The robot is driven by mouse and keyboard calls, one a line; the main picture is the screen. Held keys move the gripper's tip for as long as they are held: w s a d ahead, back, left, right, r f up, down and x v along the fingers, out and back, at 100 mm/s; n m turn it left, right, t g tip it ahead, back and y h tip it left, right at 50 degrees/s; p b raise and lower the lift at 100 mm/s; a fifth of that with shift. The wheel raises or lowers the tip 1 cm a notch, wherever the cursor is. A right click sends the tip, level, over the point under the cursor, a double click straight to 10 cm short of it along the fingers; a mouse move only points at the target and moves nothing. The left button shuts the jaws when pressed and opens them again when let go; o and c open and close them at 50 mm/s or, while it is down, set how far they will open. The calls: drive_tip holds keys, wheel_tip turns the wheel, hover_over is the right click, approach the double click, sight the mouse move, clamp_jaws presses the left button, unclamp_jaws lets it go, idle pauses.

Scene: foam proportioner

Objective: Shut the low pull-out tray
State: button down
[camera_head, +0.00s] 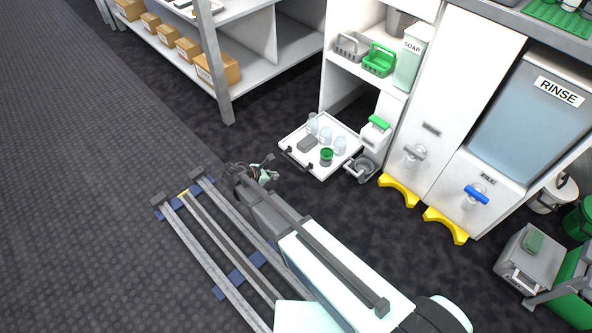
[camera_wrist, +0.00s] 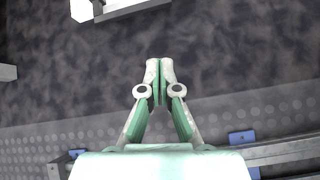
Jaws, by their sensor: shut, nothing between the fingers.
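The low pull-out tray (camera_head: 317,171) is white and sits near the floor, pulled out from under the shelf unit. It holds clear bottles, a dark grey block (camera_head: 307,144) and a green-topped container (camera_head: 326,156). A dark bar handle (camera_head: 297,160) runs along its front. My gripper (camera_head: 270,171) is low over the floor, just in front and to the left of the tray, apart from it. In the wrist view my gripper (camera_wrist: 160,72) has its fingertips together, empty. A white and grey edge at the top of that view looks like the tray front (camera_wrist: 130,10).
A soap dispenser (camera_head: 376,133) with a grey cup below stands right of the tray. Yellow floor pieces (camera_head: 398,189) lie under the white cabinet. A shelf with cardboard boxes (camera_head: 217,68) is at the upper left. Dark floor between gripper and tray is clear.

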drive_tip(key=w+d+f+n+b, duration=0.2)
drive_tip(key=w+d+f+b, duration=0.4)
drive_tip(key=w+d+f, duration=0.1)
drive_tip(key=shift+w+d, duration=0.3)
drive_tip(key=shift+w, duration=0.2)
drive_tip(key=shift+w, duration=0.1)
idle(0.4)
